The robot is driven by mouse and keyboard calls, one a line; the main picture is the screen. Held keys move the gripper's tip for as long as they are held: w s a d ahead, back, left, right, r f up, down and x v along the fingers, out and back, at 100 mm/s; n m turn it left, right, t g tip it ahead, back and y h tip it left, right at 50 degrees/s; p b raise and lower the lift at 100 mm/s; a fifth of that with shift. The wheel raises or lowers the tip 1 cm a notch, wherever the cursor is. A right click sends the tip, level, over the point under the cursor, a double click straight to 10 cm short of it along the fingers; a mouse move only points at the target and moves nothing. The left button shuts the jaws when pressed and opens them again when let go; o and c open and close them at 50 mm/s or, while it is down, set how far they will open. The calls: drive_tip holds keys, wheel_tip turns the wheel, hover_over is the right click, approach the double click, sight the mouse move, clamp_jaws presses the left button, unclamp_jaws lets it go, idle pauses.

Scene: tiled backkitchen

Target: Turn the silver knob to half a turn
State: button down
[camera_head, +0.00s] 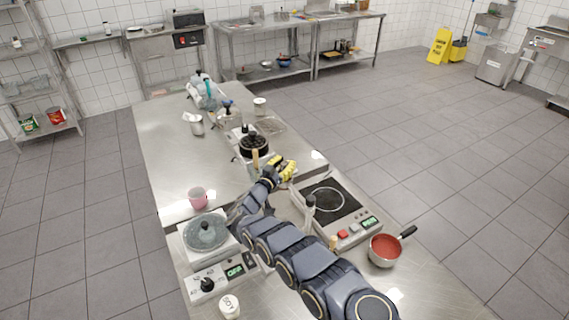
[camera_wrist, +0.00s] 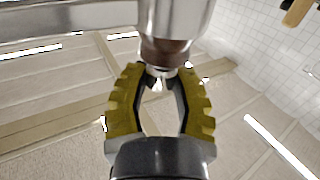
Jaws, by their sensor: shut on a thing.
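My gripper (camera_head: 285,167) with yellow-padded fingers is low over the middle of the steel counter in the head view. In the wrist view, the fingertips (camera_wrist: 161,72) close in on a small silver knob (camera_wrist: 162,71) below a brown collar. A shiny silver cylinder (camera_wrist: 178,18) stands above the collar, with a silver bar (camera_wrist: 65,17) running to the left. The gripper is shut on the silver knob. In the head view, the hand hides the knob, and how far it is turned cannot be told.
An induction plate (camera_head: 330,200) and a red-filled pan (camera_head: 385,249) are right of my arm. A lidded pan (camera_head: 206,232) and a pink cup (camera_head: 198,197) are to its left. A black burner (camera_head: 253,146) is behind the hand. Open floor (camera_head: 420,150) lies right.

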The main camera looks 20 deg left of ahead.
drive_tip(key=shift+m+g+h, duration=0.4)
drive_tip(key=shift+m+h, duration=0.5)
drive_tip(key=shift+h, duration=0.4)
drive_tip(key=shift+m+g+h, duration=0.3)
drive_tip(key=shift+m+h, duration=0.1)
drive_tip(key=shift+h, duration=0.2)
drive_tip(key=c, duration=0.8)
unclamp_jaws()
drive_tip(key=shift+v, duration=3.75)
